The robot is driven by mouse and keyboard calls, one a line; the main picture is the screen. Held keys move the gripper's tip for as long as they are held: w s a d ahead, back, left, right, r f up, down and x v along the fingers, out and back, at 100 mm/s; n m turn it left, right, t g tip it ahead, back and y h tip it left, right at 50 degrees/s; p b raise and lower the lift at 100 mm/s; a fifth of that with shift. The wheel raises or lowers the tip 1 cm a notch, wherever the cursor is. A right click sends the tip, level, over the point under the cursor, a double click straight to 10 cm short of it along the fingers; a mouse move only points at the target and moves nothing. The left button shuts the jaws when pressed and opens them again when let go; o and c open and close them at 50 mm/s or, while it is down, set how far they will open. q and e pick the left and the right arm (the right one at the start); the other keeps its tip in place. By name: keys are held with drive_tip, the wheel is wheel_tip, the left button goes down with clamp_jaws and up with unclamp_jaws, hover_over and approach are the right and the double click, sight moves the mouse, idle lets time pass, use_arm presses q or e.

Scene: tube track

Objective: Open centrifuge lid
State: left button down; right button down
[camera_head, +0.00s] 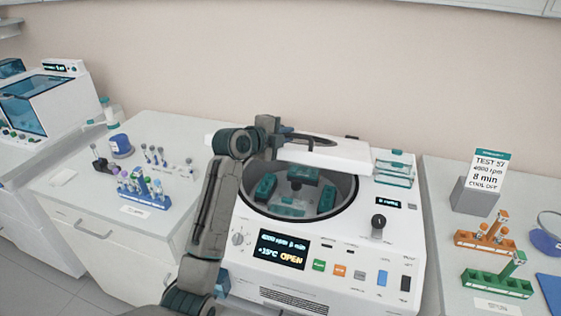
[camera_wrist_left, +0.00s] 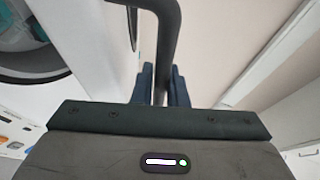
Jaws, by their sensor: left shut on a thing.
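The white centrifuge (camera_head: 330,262) stands on the middle bench, and its display shows the word OPEN. Its white lid (camera_head: 335,158) is raised and tilted up behind the round chamber (camera_head: 345,190), where teal rotor buckets (camera_head: 265,188) show. My left gripper (camera_head: 281,135) is at the lid's front left and is shut on the dark lid handle (camera_head: 312,138). In the left wrist view the handle (camera_wrist_left: 165,50) runs between the two fingers (camera_wrist_left: 161,85). My left forearm hides part of the centrifuge's left side. My right gripper is not in view.
A rack of tubes (camera_head: 143,190) and a blue-capped jar (camera_head: 121,146) stand on the left bench. An orange rack (camera_head: 482,241), a green rack (camera_head: 497,284) and a sign (camera_head: 490,172) stand on the right bench. Teal-lidded boxes (camera_head: 395,168) sit beside the lid.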

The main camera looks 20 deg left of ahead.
use_arm(q)
drive_tip(key=w+r, duration=0.6)
drive_tip(key=r, duration=0.2)
drive_tip(key=shift+r+p, duration=0.15)
drive_tip(key=shift+p, duration=0.2)
drive_tip(key=shift+w+d, duration=0.1)
drive_tip(key=c, duration=1.7)
unclamp_jaws()
drive_tip(key=shift+c, duration=0.2)
drive_tip(key=b+v, duration=0.4)
drive_tip(key=v, duration=0.6)
drive_tip(key=shift+s+b, duration=0.3)
drive_tip(key=shift+s, duration=0.05)
